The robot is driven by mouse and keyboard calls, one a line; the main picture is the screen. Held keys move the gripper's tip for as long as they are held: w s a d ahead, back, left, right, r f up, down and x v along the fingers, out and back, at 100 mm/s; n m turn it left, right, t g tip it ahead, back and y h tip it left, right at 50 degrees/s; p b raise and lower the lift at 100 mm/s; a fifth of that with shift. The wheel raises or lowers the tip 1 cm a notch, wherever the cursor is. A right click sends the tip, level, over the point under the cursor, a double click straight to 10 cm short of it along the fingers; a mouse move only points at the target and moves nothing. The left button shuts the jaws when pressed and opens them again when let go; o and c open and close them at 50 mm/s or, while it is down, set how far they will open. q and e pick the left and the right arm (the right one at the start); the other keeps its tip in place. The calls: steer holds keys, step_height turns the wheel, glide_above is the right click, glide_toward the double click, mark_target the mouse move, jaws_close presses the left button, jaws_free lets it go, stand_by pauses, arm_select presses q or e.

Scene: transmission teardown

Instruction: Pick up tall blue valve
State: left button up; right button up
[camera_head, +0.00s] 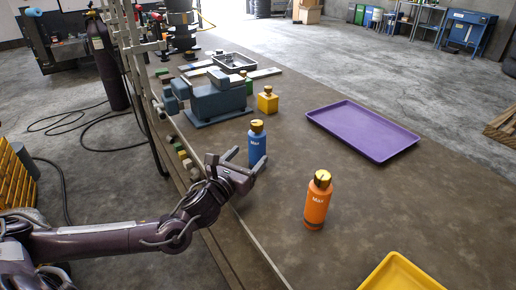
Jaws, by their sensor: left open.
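The tall blue valve (257,146) looks like a blue bottle with a gold cap and stands upright on the table. My left gripper (248,166) is open at the near left of the blue valve, with its fingers pointing toward it. The fingertips overlap the valve's lower part in the picture; I cannot tell whether they touch it. My right gripper is not in view.
An orange bottle-like valve (318,201) stands to the right. A purple tray (363,130) lies farther back, and a yellow tray (400,274) is at the front. A yellow block valve (267,100) and a blue-grey vise (215,98) stand behind the blue valve.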

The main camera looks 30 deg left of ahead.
mark_target(253, 159)
arm_select(q)
step_height(253, 159, down, 2)
steer(key=shift+w+f, duration=0.2)
steer(key=shift+w, duration=0.1)
steer(key=shift+w+p, duration=0.35)
steer(key=shift+w, duration=0.7)
steer(key=w+p, duration=0.1)
steer(key=w, duration=0.3)
steer(key=shift+w, duration=0.4)
steer(key=shift+w+d+f, duration=0.1)
steer(key=shift+w, duration=0.05)
steer(key=shift+c, duration=0.7)
steer(key=c, duration=1.2)
steer(key=shift+r, duration=0.2)
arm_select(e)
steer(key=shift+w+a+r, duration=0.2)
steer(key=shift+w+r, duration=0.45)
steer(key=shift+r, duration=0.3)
